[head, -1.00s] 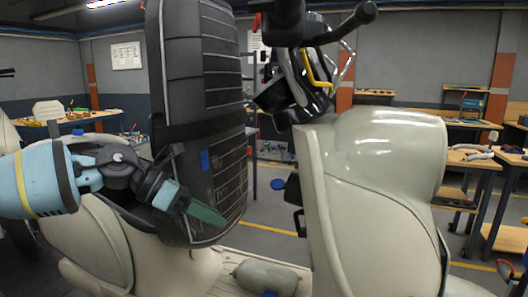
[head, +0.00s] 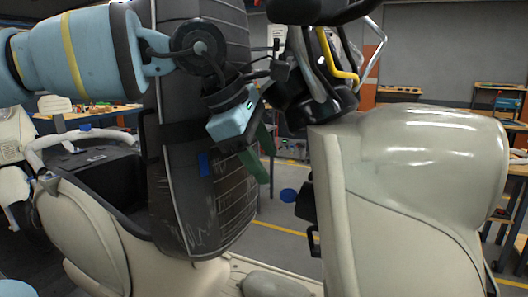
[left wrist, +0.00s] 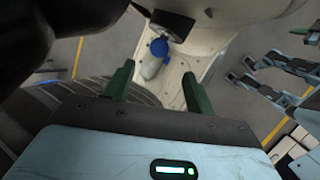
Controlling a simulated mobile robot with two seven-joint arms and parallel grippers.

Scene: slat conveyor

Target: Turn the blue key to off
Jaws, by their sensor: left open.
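The blue key (head: 289,195) shows as a small blue disc on the left side of a black lock housing (head: 306,201) on the scooter's cream front panel. In the left wrist view the blue key (left wrist: 158,47) lies just beyond the fingertips, and the black housing (left wrist: 174,25) is beside it. My left gripper (head: 270,168) is open and empty, its green fingers pointing down and right, up and left of the key and apart from it. I cannot read the key's setting.
A large dark seat-like pad (head: 185,200) stands upright close behind my left gripper. The black handlebar and cables (head: 318,75) are above the key. A grey rounded object (head: 270,286) lies on the floorboard below. Some mechanical parts (left wrist: 275,75) show at the wrist view's right.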

